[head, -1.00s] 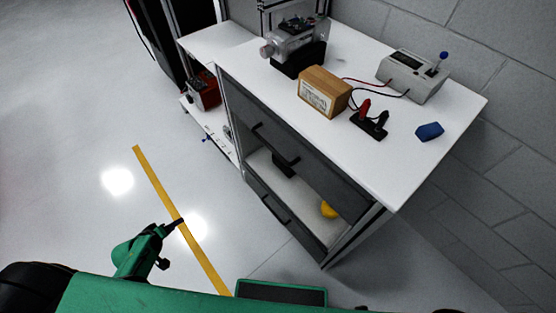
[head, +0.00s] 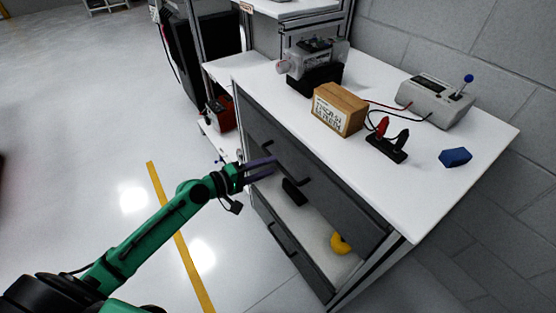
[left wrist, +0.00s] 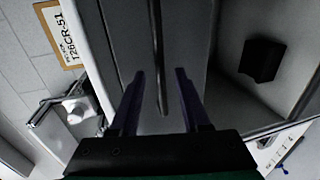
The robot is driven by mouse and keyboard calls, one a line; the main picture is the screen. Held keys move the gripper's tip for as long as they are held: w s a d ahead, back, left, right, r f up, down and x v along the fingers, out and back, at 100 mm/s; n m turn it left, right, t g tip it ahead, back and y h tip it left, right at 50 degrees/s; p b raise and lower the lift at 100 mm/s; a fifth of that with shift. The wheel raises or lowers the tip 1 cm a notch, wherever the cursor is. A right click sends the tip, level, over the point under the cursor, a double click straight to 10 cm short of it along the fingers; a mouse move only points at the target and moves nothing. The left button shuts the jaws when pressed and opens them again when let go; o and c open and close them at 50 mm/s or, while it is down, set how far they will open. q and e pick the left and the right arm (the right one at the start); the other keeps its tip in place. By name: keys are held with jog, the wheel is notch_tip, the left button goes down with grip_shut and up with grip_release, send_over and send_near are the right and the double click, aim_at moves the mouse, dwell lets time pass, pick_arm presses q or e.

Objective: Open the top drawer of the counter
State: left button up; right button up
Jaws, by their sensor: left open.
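The counter (head: 455,205) has a white top and dark grey fronts. Its top drawer front (head: 335,185) looks shut, with a black bar handle (head: 305,178) on it. My left gripper (head: 274,166) is open and empty, with its purple-grey fingers at the top drawer front beside the handle. In the left wrist view, the two fingers (left wrist: 160,75) point at the dark front. A long dark bar, likely the handle (left wrist: 157,60), runs between the fingertips. I cannot tell whether they touch it. My right gripper is not in view.
Below the top drawer is an open space holding a black block (head: 294,192) and a yellow object (head: 340,244). A lower front has its own handle (head: 281,240). A cardboard box (head: 340,110), a grey meter (head: 437,100) and a blue piece (head: 455,157) sit on the counter.

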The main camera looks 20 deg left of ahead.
aim_at(276, 164)
pick_arm(q)
jog(key=x, duration=0.4)
jog(key=shift+s, duration=0.1)
jog(key=shift+c, duration=0.4)
grip_shut()
dwell(0.9)
